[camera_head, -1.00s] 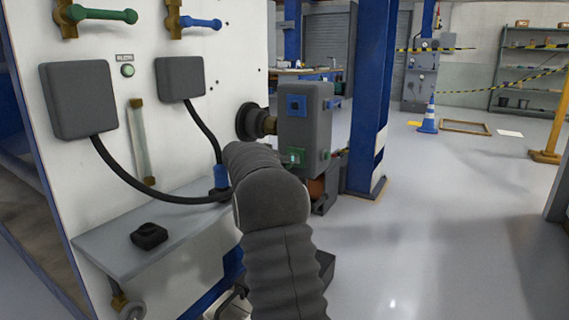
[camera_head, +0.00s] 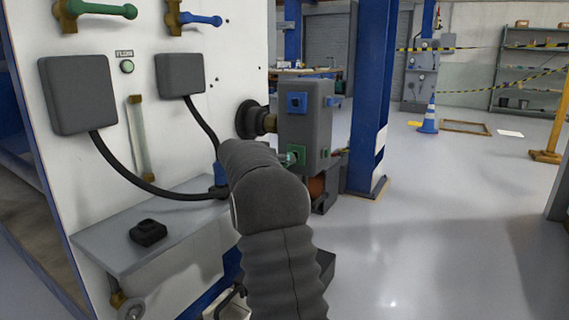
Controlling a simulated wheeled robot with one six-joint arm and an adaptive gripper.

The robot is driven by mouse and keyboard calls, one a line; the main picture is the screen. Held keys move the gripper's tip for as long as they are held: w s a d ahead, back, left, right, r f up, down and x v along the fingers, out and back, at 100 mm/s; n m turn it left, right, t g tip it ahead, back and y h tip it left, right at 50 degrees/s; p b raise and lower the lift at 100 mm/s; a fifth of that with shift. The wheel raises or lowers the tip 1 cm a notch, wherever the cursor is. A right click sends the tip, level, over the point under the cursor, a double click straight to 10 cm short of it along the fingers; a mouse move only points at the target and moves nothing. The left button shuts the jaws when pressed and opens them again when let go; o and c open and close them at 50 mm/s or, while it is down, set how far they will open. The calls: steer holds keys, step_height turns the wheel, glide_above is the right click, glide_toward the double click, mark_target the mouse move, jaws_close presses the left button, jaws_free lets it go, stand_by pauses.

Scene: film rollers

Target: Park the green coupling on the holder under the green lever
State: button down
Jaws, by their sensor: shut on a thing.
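The green lever (camera_head: 103,9) is on a brass valve at the top left of the white panel. Below it is a dark grey box (camera_head: 77,94), from which a black hose (camera_head: 125,178) runs down and right, passing behind my arm. I cannot make out the green coupling; my arm (camera_head: 270,200) covers the hose's far end. My gripper is also hidden behind the arm. A green-framed socket (camera_head: 296,154) on the grey machine block (camera_head: 318,112) shows just past the arm, with a small pale green part beside it.
A blue lever (camera_head: 200,19) and a second grey box (camera_head: 180,74) with its own hose are to the right. A shelf (camera_head: 160,235) holding a small black object (camera_head: 148,232) juts from the panel. A blue post (camera_head: 375,110) stands behind the block.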

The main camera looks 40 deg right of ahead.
steer(key=shift+s+a+b, duration=0.25)
steer(key=shift+a+b, duration=0.2)
steer(key=shift+a, duration=0.05)
steer(key=shift+s+a, duration=0.1)
steer(key=shift+a, duration=0.2)
steer(key=shift+s+a, duration=0.35)
steer(key=shift+a, duration=0.5)
steer(key=s+a+r+m+g+y+p, duration=0.15)
steer(key=a+r+m+y+p, duration=0.3)
steer(key=a, duration=0.95)
steer(key=s+a+r+m+g+y+p, duration=0.1)
steer(key=s+a+r+y+p, duration=0.2)
steer(key=a+y+p, duration=0.7)
steer(key=s+a+r+m+g+y+p, duration=0.1)
steer(key=s+a+r+m+y, duration=0.2)
steer(key=a, duration=1.4)
steer(key=shift+n+y, duration=0.25)
steer(key=shift+n, duration=0.2)
steer(key=shift+w+d+f+b, duration=0.15)
steer(key=shift+f+b, duration=0.5)
steer(key=shift+f, duration=1.05)
steer(key=shift+w+d+f+b, duration=0.1)
steer(key=shift+f+b, duration=0.5)
steer(key=shift+f, duration=1.1)
